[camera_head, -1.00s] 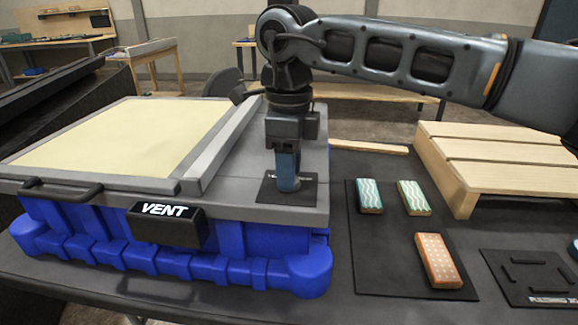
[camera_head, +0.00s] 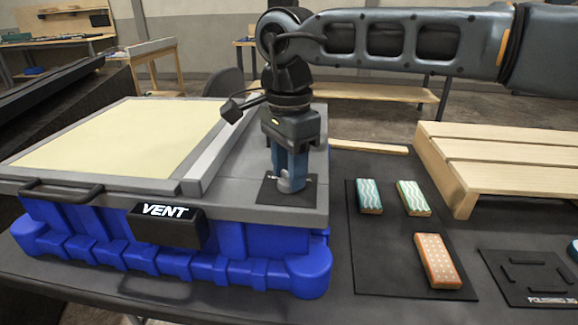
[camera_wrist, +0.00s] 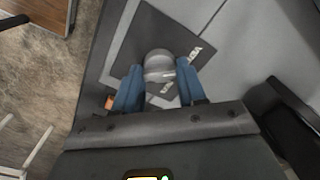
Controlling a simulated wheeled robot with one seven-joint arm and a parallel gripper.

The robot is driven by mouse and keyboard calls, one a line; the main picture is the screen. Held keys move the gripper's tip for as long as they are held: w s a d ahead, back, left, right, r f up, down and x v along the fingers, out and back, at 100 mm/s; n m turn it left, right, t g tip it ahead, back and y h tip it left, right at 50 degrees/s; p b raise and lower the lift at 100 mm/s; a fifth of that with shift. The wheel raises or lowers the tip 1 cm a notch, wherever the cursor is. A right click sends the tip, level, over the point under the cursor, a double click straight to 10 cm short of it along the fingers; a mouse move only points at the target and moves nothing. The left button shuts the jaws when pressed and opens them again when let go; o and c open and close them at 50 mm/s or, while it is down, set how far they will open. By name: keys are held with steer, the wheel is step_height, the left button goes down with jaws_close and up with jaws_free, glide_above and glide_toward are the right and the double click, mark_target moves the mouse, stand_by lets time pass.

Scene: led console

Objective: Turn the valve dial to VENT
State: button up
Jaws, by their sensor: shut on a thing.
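The valve dial (camera_wrist: 158,66) is a small grey knob on a dark square plate (camera_head: 268,193) at the right end of the console top. My gripper (camera_head: 289,184) points straight down over the plate, its blue fingers closed on the dial from both sides. In the wrist view my gripper (camera_wrist: 157,82) has one finger on each side of the knob. White lettering on the plate shows partly beside the knob, too small and covered to read fully. The console (camera_head: 228,240) has a blue base and grey top. A black sign (camera_head: 166,226) on its front reads VENT.
Right of the console, a dark mat (camera_head: 390,245) holds two teal-and-green wavy blocks (camera_head: 369,196) and an orange dotted block (camera_head: 438,260). A wooden pallet (camera_head: 500,150) stands behind them. A black handle (camera_head: 60,191) sticks out at the console's front left.

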steer(key=shift+n, duration=0.5)
steer(key=o, duration=1.1)
steer(key=shift+c, duration=0.2)
steer(key=shift+r, duration=0.1)
step_height(320, 180, up, 8)
steer(key=shift+f, duration=0.15)
